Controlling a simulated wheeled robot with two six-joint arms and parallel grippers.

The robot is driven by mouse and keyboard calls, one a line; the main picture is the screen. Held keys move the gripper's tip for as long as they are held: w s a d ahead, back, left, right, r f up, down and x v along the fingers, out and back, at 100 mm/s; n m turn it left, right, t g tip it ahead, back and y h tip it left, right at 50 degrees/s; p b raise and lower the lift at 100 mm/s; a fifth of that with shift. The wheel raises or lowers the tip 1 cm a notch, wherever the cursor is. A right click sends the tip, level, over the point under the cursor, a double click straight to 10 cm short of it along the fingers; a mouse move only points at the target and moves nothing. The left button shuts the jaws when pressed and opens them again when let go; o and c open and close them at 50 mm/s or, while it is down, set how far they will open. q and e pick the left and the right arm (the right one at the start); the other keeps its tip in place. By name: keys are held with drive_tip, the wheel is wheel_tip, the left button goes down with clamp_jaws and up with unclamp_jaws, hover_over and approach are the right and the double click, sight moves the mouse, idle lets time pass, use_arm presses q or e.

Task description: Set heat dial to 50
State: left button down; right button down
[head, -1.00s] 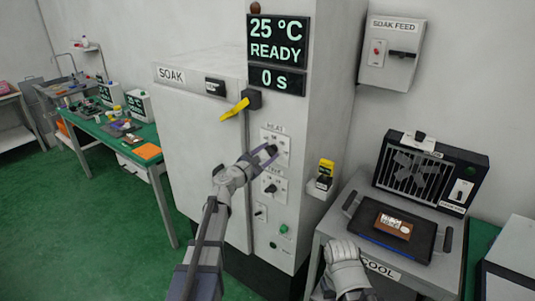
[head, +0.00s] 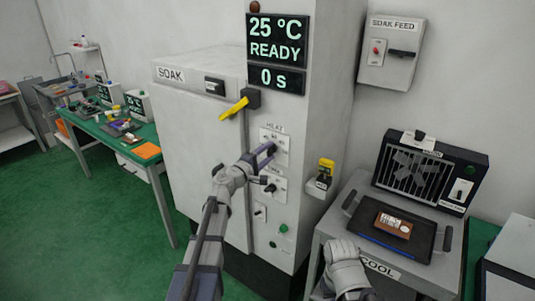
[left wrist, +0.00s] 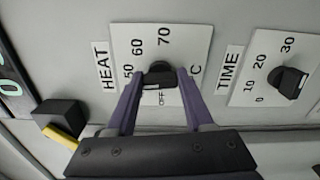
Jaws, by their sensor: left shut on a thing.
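The heat dial is a black knob on a white plate with 50, 60, 70 and OFF marks; it shows in the left wrist view (left wrist: 159,70). My left gripper (left wrist: 157,76) has one purple finger on each side of this knob and is shut on it. The knob's white mark lies on its lower side, near OFF, but its exact setting is hard to read. In the head view my left gripper (head: 264,164) is at the heat plate (head: 275,136) on the tall cabinet's front. My right gripper's fingers do not show.
The time dial (left wrist: 287,80) is beside the heat plate. A yellow-handled lever (head: 236,108) sticks out up and left of the dials. The display (head: 276,40) reads 25 °C, READY, 0 s. A cooling bench (head: 345,225) with a dark tray (head: 412,245) stands at right.

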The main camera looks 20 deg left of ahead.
use_arm(q)
drive_tip(key=shift+m, duration=0.7)
drive_tip(key=shift+c, duration=1.4)
unclamp_jaws()
drive_tip(key=shift+s, duration=0.1)
drive_tip(key=v, duration=0.7)
drive_tip(key=shift+s, duration=0.3)
drive_tip(key=shift+a, duration=0.1)
